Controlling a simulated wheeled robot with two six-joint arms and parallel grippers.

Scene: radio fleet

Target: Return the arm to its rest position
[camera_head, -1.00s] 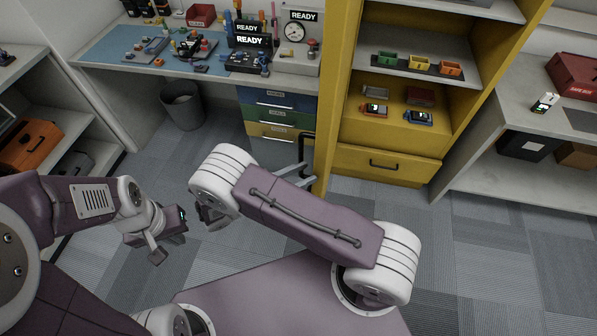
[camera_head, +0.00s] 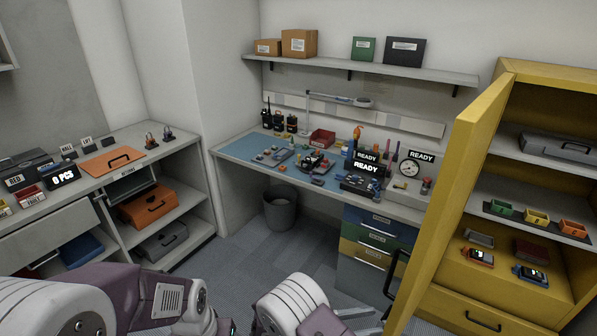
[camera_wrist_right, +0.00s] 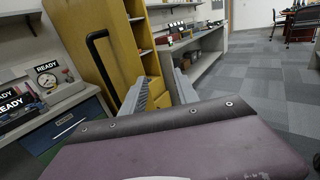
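My right arm (camera_head: 292,302) is folded low at the bottom edge of the head view. The fingers of its right gripper (camera_head: 368,319) show just past it, near the black handle of the yellow cabinet door. In the right wrist view the right gripper (camera_wrist_right: 160,88) has its two fingers apart with nothing between them. My left arm (camera_head: 150,295) is bent low at the bottom left of the head view. Its gripper fingers are cut off by the bottom edge.
The yellow cabinet door (camera_head: 455,190) stands open, and its black handle (camera_wrist_right: 100,65) is close to the right gripper. A workbench (camera_head: 330,182) with drawers and a grey bin (camera_head: 280,208) lie ahead. A grey shelf unit (camera_head: 205,228) stands left. Some floor is clear.

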